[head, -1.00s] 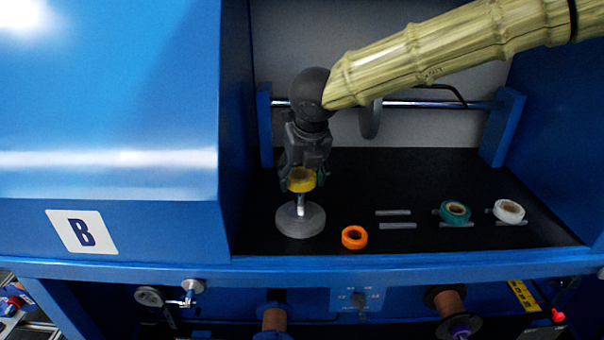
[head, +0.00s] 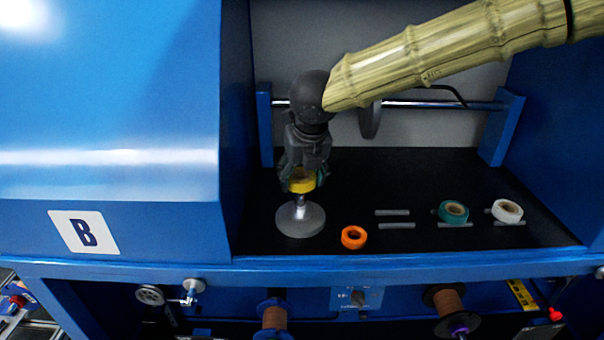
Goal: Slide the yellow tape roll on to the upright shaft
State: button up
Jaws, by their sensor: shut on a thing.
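The yellow tape roll (head: 301,181) is held between the fingers of my gripper (head: 302,177), which is shut on it. The roll is at the top of the upright shaft (head: 300,204), a short silver post on a round grey base (head: 300,222). The shaft's lower part shows below the roll. The roll and gripper hide the shaft's top, so I cannot tell whether the roll is around it or just above it.
An orange roll (head: 353,237) lies right of the base. A green roll (head: 453,212) and a white roll (head: 507,211) sit on racks farther right. A silver rail (head: 430,105) runs behind my arm. The blue cabinet wall (head: 235,150) is close on the left.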

aim_at(302, 202)
jog(key=shift+f, duration=1.5)
dwell(0.3)
dwell(0.9)
jog(key=shift+f, duration=1.5)
dwell(1.0)
jog(key=shift+f, duration=0.2)
jog(key=shift+f, duration=0.35)
jog(key=shift+f+b, duration=0.4)
jog(key=shift+f, duration=0.1)
dwell(0.7)
jog(key=o, duration=1.1)
